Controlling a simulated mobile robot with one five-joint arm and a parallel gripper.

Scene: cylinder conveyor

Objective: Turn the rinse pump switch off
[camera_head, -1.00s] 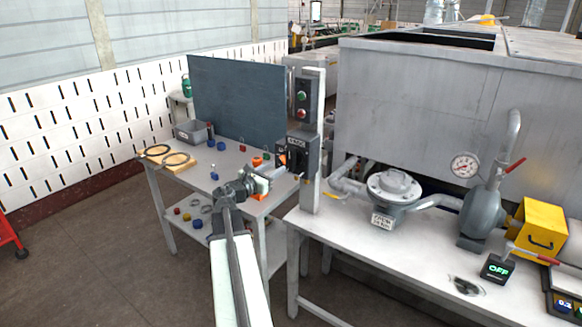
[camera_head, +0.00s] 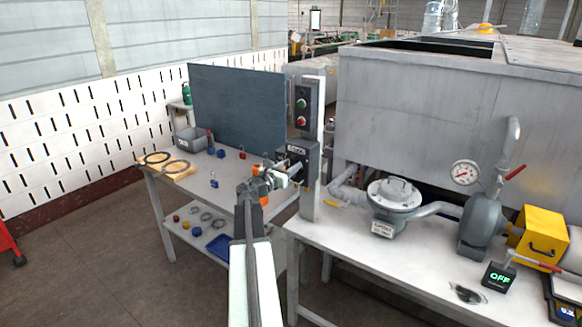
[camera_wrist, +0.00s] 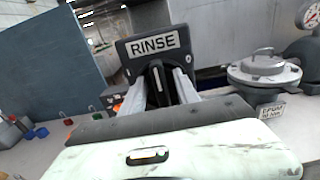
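The rinse switch is a dark grey box labelled RINSE (camera_wrist: 155,44), with a black upright rotary handle (camera_wrist: 158,80) on its front. In the head view the switch box (camera_head: 304,154) is fixed low on a pale post, below a red and green button box. My gripper (camera_wrist: 163,84) has its two pale fingers apart, one on each side of the handle. I cannot tell whether either finger touches it. In the head view my gripper (camera_head: 290,173) is right in front of the box and hides part of its face and handle.
A button box (camera_head: 303,107) sits above on the post (camera_head: 313,190). A work table (camera_head: 160,172) with rings and small parts stands left. To the right, a pump (camera_head: 484,225), a round valve body (camera_head: 395,193) and a display reading OFF (camera_head: 498,276) stand on another bench.

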